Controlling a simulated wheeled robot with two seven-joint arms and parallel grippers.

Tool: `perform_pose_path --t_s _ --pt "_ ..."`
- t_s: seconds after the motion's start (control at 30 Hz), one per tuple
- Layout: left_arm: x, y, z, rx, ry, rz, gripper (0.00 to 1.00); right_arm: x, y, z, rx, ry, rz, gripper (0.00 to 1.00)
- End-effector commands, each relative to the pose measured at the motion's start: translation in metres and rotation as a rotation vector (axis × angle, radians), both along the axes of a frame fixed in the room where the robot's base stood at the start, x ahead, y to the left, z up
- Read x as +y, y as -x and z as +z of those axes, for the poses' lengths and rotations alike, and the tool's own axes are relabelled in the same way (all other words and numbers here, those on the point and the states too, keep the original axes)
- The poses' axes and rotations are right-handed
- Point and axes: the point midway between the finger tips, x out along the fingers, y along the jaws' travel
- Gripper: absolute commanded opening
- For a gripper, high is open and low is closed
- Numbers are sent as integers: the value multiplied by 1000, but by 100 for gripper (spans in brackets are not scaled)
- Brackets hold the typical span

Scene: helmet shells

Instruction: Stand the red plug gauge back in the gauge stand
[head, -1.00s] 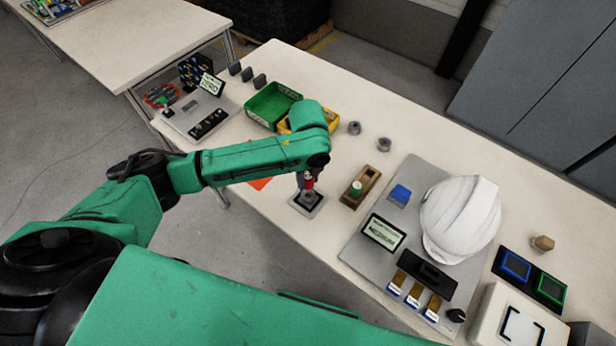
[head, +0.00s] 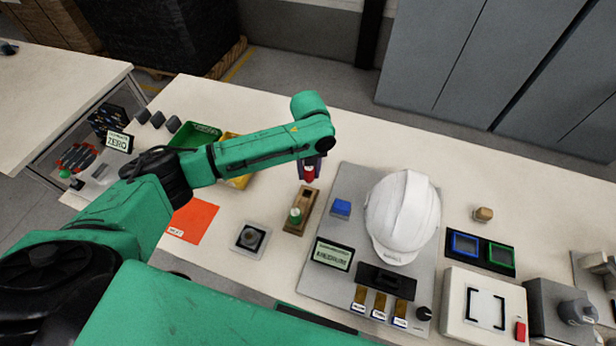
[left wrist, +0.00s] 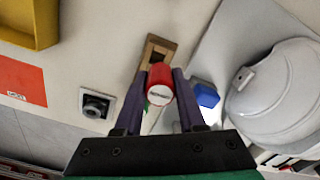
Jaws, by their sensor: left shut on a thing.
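My left gripper (head: 312,164) is shut on the red plug gauge (head: 309,174). The red gauge's labelled round end (left wrist: 160,92) shows between the fingers in the left wrist view. The wooden gauge stand (head: 306,202) lies under and just in front of the gripper. A green gauge (head: 295,215) stands in its near end. In the left wrist view the stand (left wrist: 148,58) has a dark empty hole beside the red gauge; the gauge appears to be held above the stand, and its lower end is hidden. My right gripper is not in view.
A grey block with a dark round socket (head: 250,238) sits left of the stand, near an orange sheet (head: 193,221). Right of the stand is a grey panel (head: 346,184) with a blue block (head: 341,208) and white helmet shell (head: 402,214). Yellow and green bins stand behind my arm.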

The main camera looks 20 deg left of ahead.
Motion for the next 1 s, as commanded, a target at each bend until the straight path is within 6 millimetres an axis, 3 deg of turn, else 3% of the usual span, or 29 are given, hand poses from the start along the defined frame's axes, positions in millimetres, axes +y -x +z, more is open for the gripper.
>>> perform_pose_path --t_s 0.17,0.47,0.7,1.0 --pt "0 0 -10 0 -1 -4 0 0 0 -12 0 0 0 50" --pt "1 1 -42 0 -1 -4 0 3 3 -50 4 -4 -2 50" --pt "0 0 -55 0 0 -2 0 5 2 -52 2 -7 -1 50" --pt "0 1 -55 0 0 -2 0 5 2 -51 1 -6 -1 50"
